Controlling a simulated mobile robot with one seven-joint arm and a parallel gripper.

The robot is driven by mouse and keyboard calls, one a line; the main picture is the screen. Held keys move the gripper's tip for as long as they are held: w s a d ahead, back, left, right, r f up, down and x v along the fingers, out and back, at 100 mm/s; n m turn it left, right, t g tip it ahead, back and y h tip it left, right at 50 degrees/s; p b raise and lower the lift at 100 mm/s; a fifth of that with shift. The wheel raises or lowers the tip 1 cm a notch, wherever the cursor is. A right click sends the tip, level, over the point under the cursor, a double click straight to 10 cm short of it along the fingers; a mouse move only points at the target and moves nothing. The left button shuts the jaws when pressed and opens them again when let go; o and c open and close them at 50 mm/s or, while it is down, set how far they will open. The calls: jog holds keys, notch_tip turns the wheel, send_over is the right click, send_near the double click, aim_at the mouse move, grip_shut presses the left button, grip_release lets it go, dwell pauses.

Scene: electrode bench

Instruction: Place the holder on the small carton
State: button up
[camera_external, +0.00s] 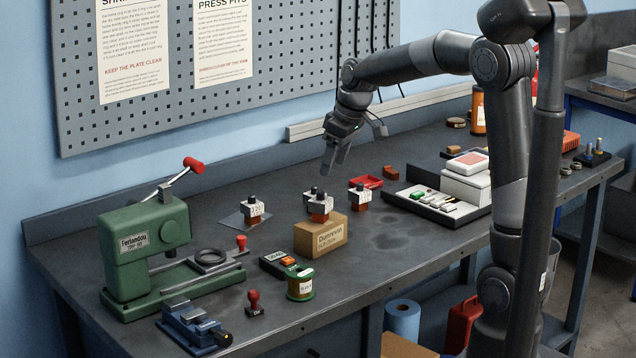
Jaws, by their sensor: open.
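A holder (319,206), a pale block with dark knobs and an orange-brown lower part, stands upright on top of the small carton (320,238). The carton is brown cardboard with printed lettering and sits on the dark bench. A similar block (253,208) stands left of the carton on a thin clear sheet, and another (360,198) stands to its right on the bench. My gripper (355,153) is open and empty, above and behind the carton, with its fingers apart from the holder. The carton's back is hidden.
A green press (145,245) and a blue vice (193,326) stand at left. A label device (286,264), a green spool (300,284) and a stamp (254,304) lie in front. A red tray (366,182) and a parts tray (432,203) are at right. Bench between is clear.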

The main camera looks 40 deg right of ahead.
jog(key=s+r+m+t+h, duration=0.1)
jog(key=s+m, duration=0.3)
jog(key=s, duration=2.3)
jog(key=shift+s+a+r+t, duration=0.15)
jog(key=shift+s+t, duration=0.15)
jog(key=shift+t, duration=0.4)
